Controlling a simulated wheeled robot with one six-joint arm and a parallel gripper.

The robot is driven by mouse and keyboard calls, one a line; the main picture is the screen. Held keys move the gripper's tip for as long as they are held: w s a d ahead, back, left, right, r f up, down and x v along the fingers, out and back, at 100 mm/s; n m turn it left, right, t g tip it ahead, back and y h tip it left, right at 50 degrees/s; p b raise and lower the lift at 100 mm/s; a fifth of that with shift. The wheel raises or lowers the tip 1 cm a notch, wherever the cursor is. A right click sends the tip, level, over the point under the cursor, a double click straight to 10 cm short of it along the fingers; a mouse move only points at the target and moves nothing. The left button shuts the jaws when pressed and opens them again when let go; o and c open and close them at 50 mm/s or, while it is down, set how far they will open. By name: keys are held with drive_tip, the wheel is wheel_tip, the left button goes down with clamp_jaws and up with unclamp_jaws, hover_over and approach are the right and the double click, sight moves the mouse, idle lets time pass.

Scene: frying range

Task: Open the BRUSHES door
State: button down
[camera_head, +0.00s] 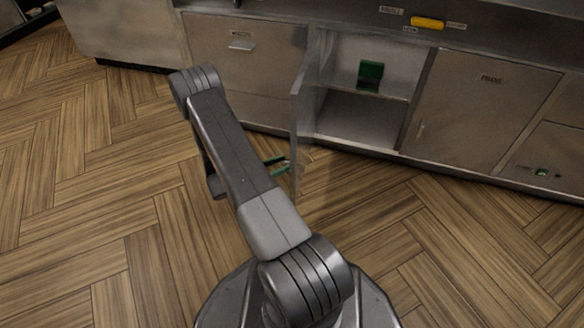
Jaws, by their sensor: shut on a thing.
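A metal cabinet door (298,110) stands swung out from the front of the range, seen nearly edge-on. Its hinge side is at the left of an open compartment (350,112) with a shelf. The door's outer face is mostly turned away, so I cannot read a label on it. My gripper (286,166), with green fingers, is at the lower free end of this door. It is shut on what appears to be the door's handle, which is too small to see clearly. My arm hides part of the gripper.
A green object (370,74) stands on the compartment's shelf. A closed labelled door (470,110) is to the right and a closed front with a handle (240,65) to the left. A yellow item (428,23) sits above. The wooden floor (390,225) in front is clear.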

drive_tip(key=c, duration=2.2)
unclamp_jaws()
drive_tip(key=shift+w+a+r, duration=0.2)
drive_tip(key=shift+w+a, duration=0.5)
drive_tip(key=shift+w, duration=0.3)
drive_tip(key=c, duration=2.2)
unclamp_jaws()
drive_tip(key=c, duration=2.1)
unclamp_jaws()
drive_tip(key=o, duration=1)
drive_tip(key=shift+w+d, duration=0.15)
drive_tip(key=shift+s+a, duration=0.2)
drive_tip(key=shift+a, duration=0.15)
drive_tip(key=shift+c, duration=0.5)
drive_tip(key=p+v, duration=0.2)
drive_tip(key=v, duration=0.4)
drive_tip(key=p+v, duration=0.1)
drive_tip(key=v, duration=0.6)
drive_tip(key=shift+s+f+p, duration=0.15)
drive_tip(key=shift+s+p, duration=0.2)
drive_tip(key=shift+s, duration=0.05)
drive_tip(key=shift+c, duration=1.2)
drive_tip(key=shift+d, duration=0.1)
